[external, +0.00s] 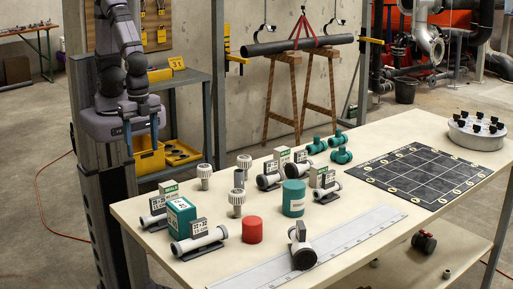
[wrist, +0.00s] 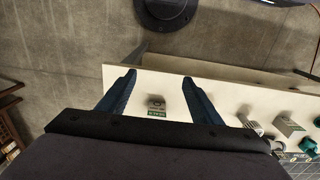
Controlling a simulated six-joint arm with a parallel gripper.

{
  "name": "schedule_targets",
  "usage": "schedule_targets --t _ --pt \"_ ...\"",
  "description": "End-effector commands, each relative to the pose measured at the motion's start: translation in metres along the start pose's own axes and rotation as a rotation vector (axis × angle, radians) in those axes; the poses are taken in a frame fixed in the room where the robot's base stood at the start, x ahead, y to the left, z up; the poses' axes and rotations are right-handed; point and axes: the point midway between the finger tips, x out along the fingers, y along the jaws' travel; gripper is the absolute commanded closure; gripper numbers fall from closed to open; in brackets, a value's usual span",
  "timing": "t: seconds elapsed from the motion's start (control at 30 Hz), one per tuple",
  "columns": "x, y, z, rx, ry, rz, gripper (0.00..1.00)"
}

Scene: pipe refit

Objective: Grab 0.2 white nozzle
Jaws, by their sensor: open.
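Several small white pieces with ribbed caps, which may be nozzles, stand upright on the pale table: one at the back left (external: 205,172), one at the back middle (external: 244,161) and one nearer the middle (external: 237,197). I cannot read 0.2 on any of them. My gripper (external: 143,142) hangs at the table's left end, apart from all of them. In the wrist view my gripper (wrist: 159,78) is open, with nothing between its fingertips. A white piece (wrist: 245,121) shows right of the right finger, partly hidden.
A ruler plate (external: 340,243) lies along the front. A black grid mat (external: 415,176) is bare at right.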

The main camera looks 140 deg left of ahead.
Motion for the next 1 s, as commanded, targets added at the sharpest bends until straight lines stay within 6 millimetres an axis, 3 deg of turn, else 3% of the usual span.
schedule_targets --t 0.17,0.43,0.47,0.77,1.0 --pt "-0.011 0.000 -0.002 0.000 0.005 0.000 0.41" --pt "-0.052 0.000 -0.002 0.000 0.008 0.000 0.41" --pt "-0.049 0.000 -0.004 -0.003 0.015 0.001 0.41" --pt "-0.026 -0.008 -0.068 -0.048 0.213 0.011 0.41" --pt "-0.012 -0.029 -0.151 -0.118 0.491 0.003 0.41"
